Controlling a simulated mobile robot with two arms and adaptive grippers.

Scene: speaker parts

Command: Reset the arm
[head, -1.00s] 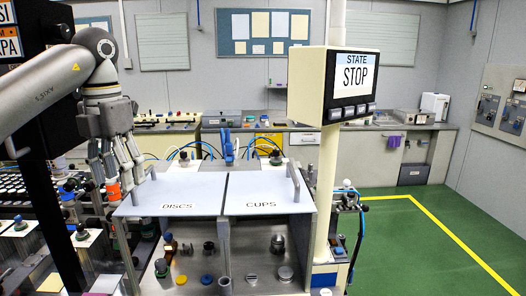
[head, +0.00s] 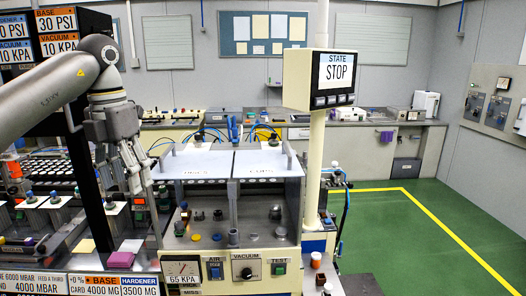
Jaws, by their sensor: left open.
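My left arm comes in from the left, and its gripper (head: 138,182) hangs fingers down in front of the black post, just left of the cabinet (head: 233,199) marked discs and cups. The fingers are apart, with nothing seen between them. The cabinet's two white lids (head: 262,164) are down. My right gripper is not in view. A monitor (head: 333,78) on a cream post reads "STATE STOP".
Below the cabinet is a panel with a vacuum gauge (head: 183,270) and knobs. A purple block (head: 120,260) lies left of it. Racks with dark round parts (head: 40,172) fill the left. Green floor (head: 420,245) lies open at right.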

